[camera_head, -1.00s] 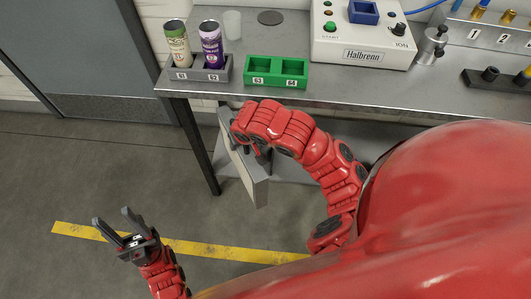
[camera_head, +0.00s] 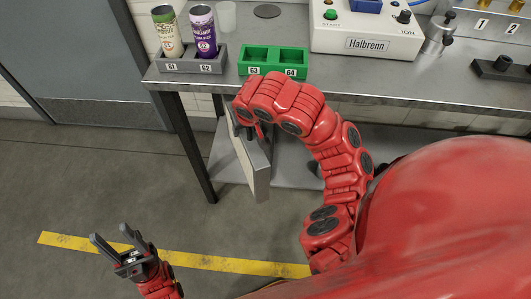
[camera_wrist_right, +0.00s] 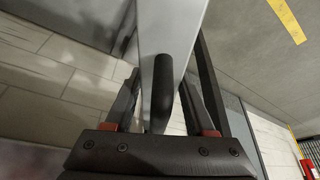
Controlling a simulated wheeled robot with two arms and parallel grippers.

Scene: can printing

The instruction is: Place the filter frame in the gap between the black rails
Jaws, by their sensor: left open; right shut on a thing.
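The filter frame (camera_head: 256,172) is a flat grey-white panel held on edge in front of the table, beside its front left leg. My right gripper (camera_head: 252,132) is shut on it, below the table's front edge. In the right wrist view the frame (camera_wrist_right: 175,28) runs upward from between the fingers, and its dark handle (camera_wrist_right: 162,95) sits between the jaws (camera_wrist_right: 160,105). My left gripper (camera_head: 122,250) is open and empty, low over the floor at the left. I cannot make out the black rails in these views.
The metal table (camera_head: 220,92) carries a grey holder (camera_head: 190,65) with two cans, a green tray (camera_head: 272,62) and a white Halbrenn machine (camera_head: 365,42). A lower shelf (camera_head: 225,165) lies under the table. A yellow line (camera_head: 220,262) crosses the open floor.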

